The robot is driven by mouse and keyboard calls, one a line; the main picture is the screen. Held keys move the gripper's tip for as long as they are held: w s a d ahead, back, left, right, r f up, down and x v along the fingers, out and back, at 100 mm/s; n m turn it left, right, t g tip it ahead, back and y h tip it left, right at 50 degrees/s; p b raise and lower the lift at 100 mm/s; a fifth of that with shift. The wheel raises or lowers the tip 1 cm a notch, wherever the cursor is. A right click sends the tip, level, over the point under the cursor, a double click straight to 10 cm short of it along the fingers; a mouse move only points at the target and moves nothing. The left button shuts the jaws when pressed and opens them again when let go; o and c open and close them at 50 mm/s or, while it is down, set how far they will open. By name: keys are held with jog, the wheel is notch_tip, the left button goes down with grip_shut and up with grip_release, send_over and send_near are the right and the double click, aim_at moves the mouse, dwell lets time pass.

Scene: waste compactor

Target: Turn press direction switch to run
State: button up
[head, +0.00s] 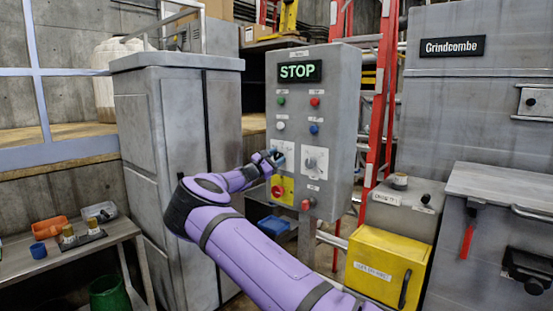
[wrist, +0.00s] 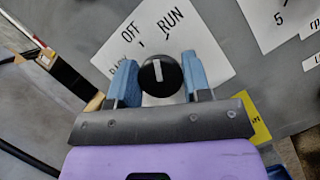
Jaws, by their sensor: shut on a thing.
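The press direction switch is a round black knob (wrist: 160,76) with a white pointer line, on a white plate (wrist: 207,55) that also shows in the head view (head: 288,150). The plate reads OFF and RUN, with a third label partly hidden at left. The pointer line points roughly up in the wrist view, between the OFF and RUN words; I cannot tell its exact setting. My gripper (wrist: 160,82) has its blue fingers on both sides of the knob, shut on it. In the head view my gripper (head: 272,158) is at the panel, hiding the knob.
The grey control panel (head: 344,115) has a lit STOP display (head: 300,71), several coloured buttons, a second dial (head: 314,161) just right of the plate and a red knob on a yellow plate (head: 279,190) below. A grey cabinet (head: 160,130) stands left; a yellow box (head: 385,264) stands lower right.

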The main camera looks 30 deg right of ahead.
jog(key=shift+m+g+y, duration=0.4)
jog(key=shift+m+g, duration=0.7)
jog(key=shift+m, duration=1.2)
jog(key=o, duration=0.9)
jog(key=shift+a, duration=0.1)
jog(key=v, duration=1)
jog(key=shift+a+f, duration=0.15)
jog(key=shift+a, duration=0.2)
